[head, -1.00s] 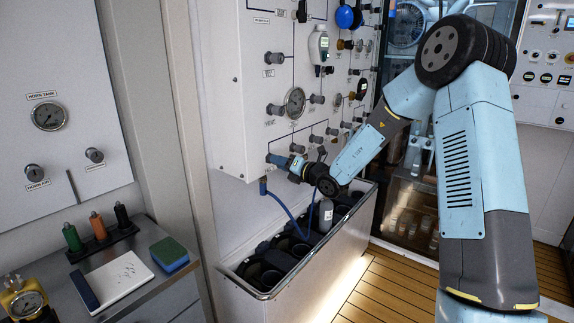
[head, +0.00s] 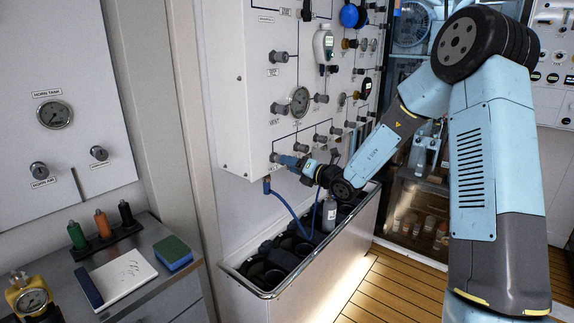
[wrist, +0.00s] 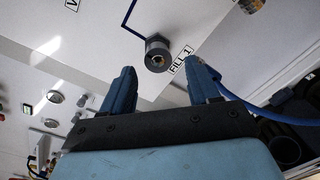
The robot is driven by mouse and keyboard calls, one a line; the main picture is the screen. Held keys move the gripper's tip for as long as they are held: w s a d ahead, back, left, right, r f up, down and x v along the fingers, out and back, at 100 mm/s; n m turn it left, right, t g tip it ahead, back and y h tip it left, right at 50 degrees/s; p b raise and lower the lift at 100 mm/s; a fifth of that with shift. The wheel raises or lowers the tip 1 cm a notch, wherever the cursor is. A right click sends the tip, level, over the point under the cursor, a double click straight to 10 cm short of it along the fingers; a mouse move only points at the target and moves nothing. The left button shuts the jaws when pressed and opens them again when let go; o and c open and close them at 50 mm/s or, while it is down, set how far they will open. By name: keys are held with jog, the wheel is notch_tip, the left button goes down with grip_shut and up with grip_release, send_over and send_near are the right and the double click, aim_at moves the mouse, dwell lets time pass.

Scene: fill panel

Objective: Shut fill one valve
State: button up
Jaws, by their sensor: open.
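In the wrist view the fill one valve is a dark round knob (wrist: 157,55) on the white panel, beside a label reading FILL 1. My gripper (wrist: 159,66) is open, with one blue finger on each side below the knob. The knob shows in the gap ahead of the fingers, and nothing is held. In the head view my gripper (head: 282,158) is at the lower left corner of the panel (head: 240,95), and its fingers cover the fill one knob there. I cannot tell whether the fingers touch the knob.
A blue hose (head: 287,208) hangs from the panel's underside just below my gripper; it also shows right of the fingers in the wrist view (wrist: 262,97). A metal trough (head: 270,294) with dark bottles stands below. More knobs and a gauge (head: 300,100) sit above.

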jog(key=v, duration=1)
jog(key=shift+s, duration=0.15)
jog(key=shift+d+f, duration=0.1)
jog(key=shift+d, duration=0.05)
jog(key=s+a+r+n+g+h, duration=0.1)
jog(key=s+a+r+n+g, duration=0.3)
jog(key=s+n, duration=0.6)
jog(key=s+d+r+n+g+h, duration=0.1)
jog(key=s+r+n+g+h, duration=0.3)
jog(key=s+n, duration=0.6)
jog(key=s+d+r+n+t+h, duration=0.1)
jog(key=s+d+r+n+h, duration=0.1)
jog(key=s+d+n+h, duration=0.2)
jog(key=s+d+r+n+t+h, duration=0.1)
jog(key=s+d+n+h, duration=0.3)
jog(key=s+d+n, duration=0.7)
jog(key=shift+s+d+r, duration=0.2)
jog(key=shift+d+r, duration=0.65)
jog(key=shift+d, duration=0.6)
